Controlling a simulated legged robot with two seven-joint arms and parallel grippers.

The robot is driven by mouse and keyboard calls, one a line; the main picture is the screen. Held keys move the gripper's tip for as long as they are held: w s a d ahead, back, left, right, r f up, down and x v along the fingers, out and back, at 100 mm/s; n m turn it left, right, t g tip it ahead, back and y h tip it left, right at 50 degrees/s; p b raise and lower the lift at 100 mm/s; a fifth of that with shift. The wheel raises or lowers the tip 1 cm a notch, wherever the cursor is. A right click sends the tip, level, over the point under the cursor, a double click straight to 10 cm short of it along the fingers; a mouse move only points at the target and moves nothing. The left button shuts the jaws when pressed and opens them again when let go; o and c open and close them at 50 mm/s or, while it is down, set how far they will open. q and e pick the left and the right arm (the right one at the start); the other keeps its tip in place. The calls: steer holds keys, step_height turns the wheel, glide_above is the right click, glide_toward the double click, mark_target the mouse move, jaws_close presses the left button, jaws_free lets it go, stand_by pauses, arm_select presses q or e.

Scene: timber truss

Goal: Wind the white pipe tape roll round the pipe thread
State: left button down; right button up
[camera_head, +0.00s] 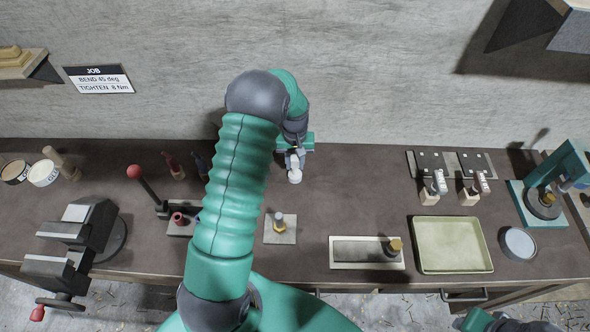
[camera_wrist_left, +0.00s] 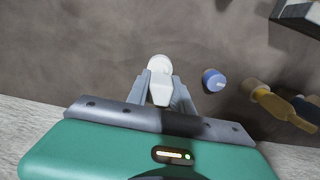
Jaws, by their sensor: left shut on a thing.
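My left gripper (camera_head: 295,166) is at the back of the bench, with its arm crossing the middle of the head view. It is shut on a small white piece, which looks like the pipe tape roll (camera_head: 295,177). In the left wrist view the roll (camera_wrist_left: 159,65) shows at the fingertips of my left gripper (camera_wrist_left: 160,88). A short upright pipe piece (camera_head: 279,219) with a yellowish band stands on a pale square plate (camera_head: 281,236), in front of and apart from the gripper. Its thread is too small to make out. My right gripper's fingers are not visible.
A vise (camera_head: 78,240) stands at left, near a red-knobbed lever (camera_head: 136,172). The bench between the gripper and the right-hand fixtures is clear.

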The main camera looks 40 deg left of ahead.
arm_select(q)
steer(key=shift+s+d+f, duration=0.1)
steer(key=shift+s+f, duration=0.05)
steer(key=shift+r+p, duration=0.55)
steer(key=shift+r, duration=0.1)
steer(key=r+p, duration=0.4)
steer(key=r, duration=0.2)
steer(key=shift+w, duration=0.2)
steer(key=shift+f, duration=0.1)
